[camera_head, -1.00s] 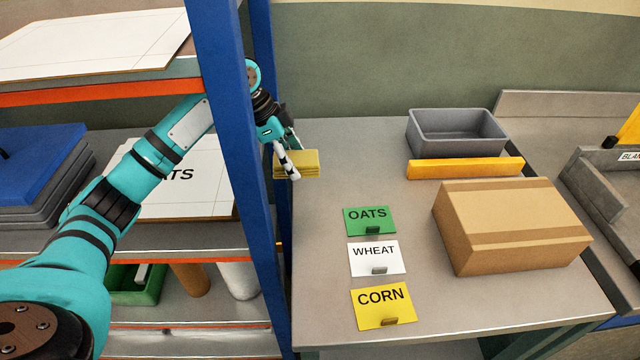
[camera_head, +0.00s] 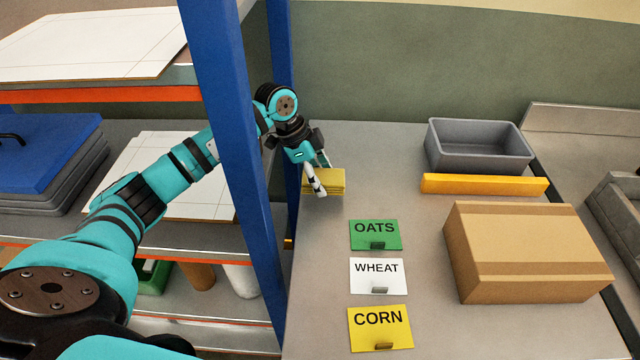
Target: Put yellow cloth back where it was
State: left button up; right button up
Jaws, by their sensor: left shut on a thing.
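The yellow cloth (camera_head: 331,182) is a small folded stack at the back left of the grey table (camera_head: 410,203), beside the blue shelf post. My left gripper (camera_head: 318,184) is shut on it, with a white finger across its near left side. I cannot tell whether the cloth touches the table top. My left arm reaches in from the left, passing behind the front blue post. My right gripper is not in view.
Green OATS (camera_head: 375,228), white WHEAT (camera_head: 376,268) and yellow CORN (camera_head: 380,319) cards lie in a column on the table. A cardboard box (camera_head: 525,245), yellow bar (camera_head: 484,184) and grey bin (camera_head: 478,152) stand to the right. Blue posts (camera_head: 228,120) stand close to my arm.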

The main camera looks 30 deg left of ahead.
pick_arm(q)
notch_tip(320, 180, down, 3)
jog(key=shift+r, duration=0.2)
jog(key=shift+f, duration=0.45)
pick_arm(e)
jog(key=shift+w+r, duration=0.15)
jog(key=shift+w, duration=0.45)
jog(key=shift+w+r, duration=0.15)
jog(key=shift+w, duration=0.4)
pick_arm(q)
jog(key=shift+f, duration=0.1)
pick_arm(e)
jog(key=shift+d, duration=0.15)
pick_arm(q)
jog(key=shift+s+f, duration=0.1)
jog(key=o, duration=1)
jog(key=shift+f, duration=0.1)
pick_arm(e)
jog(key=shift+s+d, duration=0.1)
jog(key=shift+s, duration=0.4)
pick_arm(q)
jog(key=shift+o, duration=0.2)
